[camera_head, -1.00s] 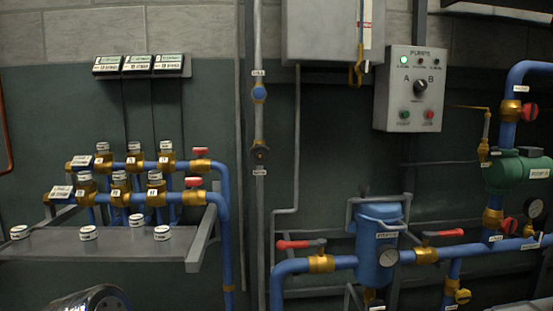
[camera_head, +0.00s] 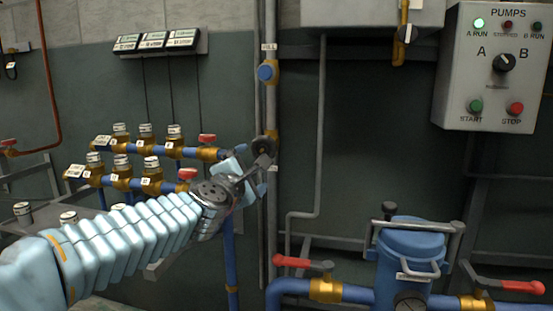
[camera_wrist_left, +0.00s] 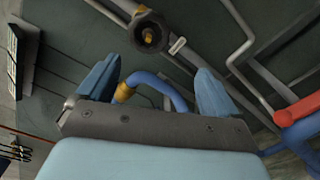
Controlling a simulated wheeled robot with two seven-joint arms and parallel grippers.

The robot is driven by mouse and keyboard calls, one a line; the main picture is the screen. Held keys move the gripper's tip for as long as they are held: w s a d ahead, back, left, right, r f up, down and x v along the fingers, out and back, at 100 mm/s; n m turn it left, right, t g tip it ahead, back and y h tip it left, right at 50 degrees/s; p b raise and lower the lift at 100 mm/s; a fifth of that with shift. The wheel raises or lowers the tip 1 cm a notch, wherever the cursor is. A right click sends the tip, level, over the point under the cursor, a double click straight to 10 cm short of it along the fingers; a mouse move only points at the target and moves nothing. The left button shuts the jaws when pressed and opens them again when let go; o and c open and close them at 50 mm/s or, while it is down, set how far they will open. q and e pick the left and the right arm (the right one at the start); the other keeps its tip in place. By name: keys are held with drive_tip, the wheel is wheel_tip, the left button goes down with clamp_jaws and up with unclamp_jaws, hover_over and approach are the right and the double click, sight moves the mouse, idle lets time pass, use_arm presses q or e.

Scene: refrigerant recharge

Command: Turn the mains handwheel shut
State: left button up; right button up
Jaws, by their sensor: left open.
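The mains handwheel (camera_head: 264,147) is a small dark round wheel on the vertical grey pipe, below a blue valve knob. In the left wrist view the dark handwheel (camera_wrist_left: 150,36) shows face-on, with a brass fitting behind it and a small pale tag beside it. My left gripper (camera_head: 245,175) is just below and left of the wheel in the head view. In the wrist view its two blue fingers (camera_wrist_left: 155,85) are spread wide and empty, with the wheel beyond the fingertips, apart from them. My right gripper is not in view.
The blue knob (camera_head: 268,72) sits higher on the same pipe. Blue manifold pipes with red handles (camera_head: 207,140) are left of the gripper. A blue filter vessel (camera_head: 408,255) and red-levered valves stand lower right. The pump panel (camera_head: 490,70) is upper right.

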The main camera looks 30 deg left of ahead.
sight(263, 149)
use_arm(q)
drive_tip(key=shift+n, duration=0.3)
drive_tip(key=x, duration=0.3)
drive_tip(key=r+p+x, duration=0.1)
drive_tip(key=x, duration=0.2)
drive_tip(key=r+p+x, duration=0.1)
drive_tip(key=x, duration=0.2)
drive_tip(key=shift+w+r, duration=0.15)
drive_tip(key=shift+c, duration=1.2)
drive_tip(key=c, duration=0.8)
drive_tip(key=m+p, duration=0.1)
drive_tip(key=m, duration=0.2)
drive_tip(key=shift+r, duration=0.1)
drive_tip(key=shift+m, duration=0.9)
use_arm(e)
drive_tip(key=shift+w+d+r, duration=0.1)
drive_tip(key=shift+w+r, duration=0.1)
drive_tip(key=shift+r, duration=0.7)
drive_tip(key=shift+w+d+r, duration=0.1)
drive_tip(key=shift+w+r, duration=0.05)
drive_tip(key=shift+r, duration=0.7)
use_arm(q)
drive_tip(key=shift+p, duration=0.3)
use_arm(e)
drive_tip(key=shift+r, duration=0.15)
